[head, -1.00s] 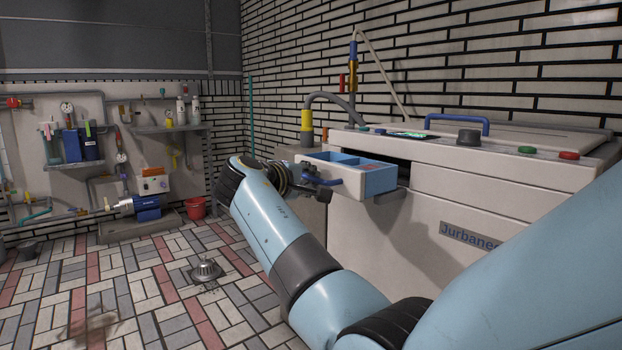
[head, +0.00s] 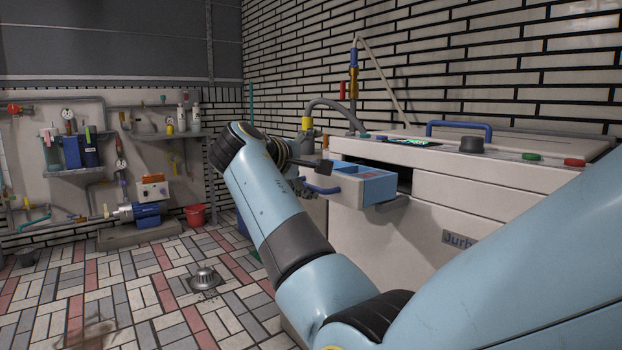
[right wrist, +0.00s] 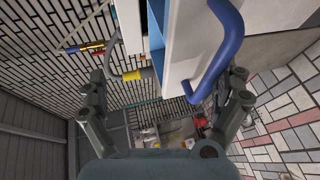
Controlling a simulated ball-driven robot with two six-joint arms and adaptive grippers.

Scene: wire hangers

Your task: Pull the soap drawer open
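The soap drawer (head: 378,187) is a white-and-blue box that stands out from the front of the white machine (head: 470,200), with a dark slot behind it. Its blue handle (head: 322,189) is on the drawer's front. In the right wrist view the curved blue handle (right wrist: 222,50) shows large, with the drawer's white front (right wrist: 185,60) beside it. My right gripper (head: 316,178) is at the handle, its fingers spread apart. In the right wrist view my right gripper (right wrist: 168,78) is open, and the handle lies nearer the right finger; contact is unclear. My left gripper is not in view.
A grey hose (head: 340,103) with a yellow fitting rises beside the drawer. A red bucket (head: 195,214) and a floor drain (head: 204,279) are on the tiled floor to the left. Wall shelves with pumps stand farther back. The floor at the left is mostly clear.

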